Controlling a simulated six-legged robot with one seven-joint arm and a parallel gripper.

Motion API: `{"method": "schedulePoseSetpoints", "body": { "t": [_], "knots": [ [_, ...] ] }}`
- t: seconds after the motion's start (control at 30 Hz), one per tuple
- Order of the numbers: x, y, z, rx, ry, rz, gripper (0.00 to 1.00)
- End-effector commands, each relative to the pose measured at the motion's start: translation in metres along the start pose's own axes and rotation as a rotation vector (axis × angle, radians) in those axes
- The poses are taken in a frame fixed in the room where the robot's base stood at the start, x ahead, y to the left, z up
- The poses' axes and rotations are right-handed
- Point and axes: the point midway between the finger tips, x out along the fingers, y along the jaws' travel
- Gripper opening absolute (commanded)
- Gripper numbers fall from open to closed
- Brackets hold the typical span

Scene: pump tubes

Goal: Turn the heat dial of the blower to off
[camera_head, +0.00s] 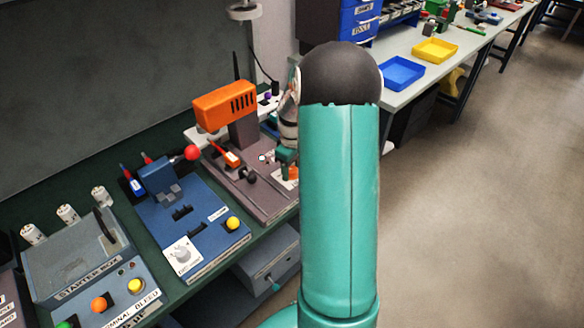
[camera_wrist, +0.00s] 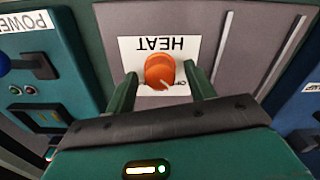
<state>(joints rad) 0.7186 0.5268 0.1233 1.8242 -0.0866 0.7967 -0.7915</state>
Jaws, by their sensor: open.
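The orange heat dial (camera_wrist: 160,70) sits on a white plate marked HEAT (camera_wrist: 150,45), which appears upside down in the wrist view. A light pointer mark shows at the dial's lower edge, near a partly hidden "OFF"-like label. My gripper (camera_wrist: 161,76) is open, with one green finger on each side of the dial; I cannot tell whether they touch it. In the head view my gripper (camera_head: 286,157) is at the right side of the blower's grey base (camera_head: 262,200), largely behind my arm. The blower's orange head (camera_head: 225,105) stands on a post above that base.
A blue fixture (camera_head: 190,225) with a yellow knob and white dial stands left of the blower base. In the wrist view a teal POWER box (camera_wrist: 40,80) lies left and a blue panel (camera_wrist: 300,105) right.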

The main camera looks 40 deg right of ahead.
Motion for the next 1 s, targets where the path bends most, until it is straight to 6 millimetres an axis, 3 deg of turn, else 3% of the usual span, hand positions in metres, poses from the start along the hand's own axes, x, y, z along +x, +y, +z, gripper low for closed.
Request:
{"method": "schedulePoseSetpoints", "body": {
  "t": [0.17,0.6,0.8,1.0],
  "knots": [
    [-0.026,0.001,-0.001,0.000,0.004,0.004,0.54],
    [-0.118,0.001,-0.001,0.000,0.003,0.004,0.54],
    [-0.134,0.000,0.000,-0.001,0.000,0.001,0.54],
    [-0.135,0.000,0.000,-0.001,0.000,0.001,0.54]
  ]
}}
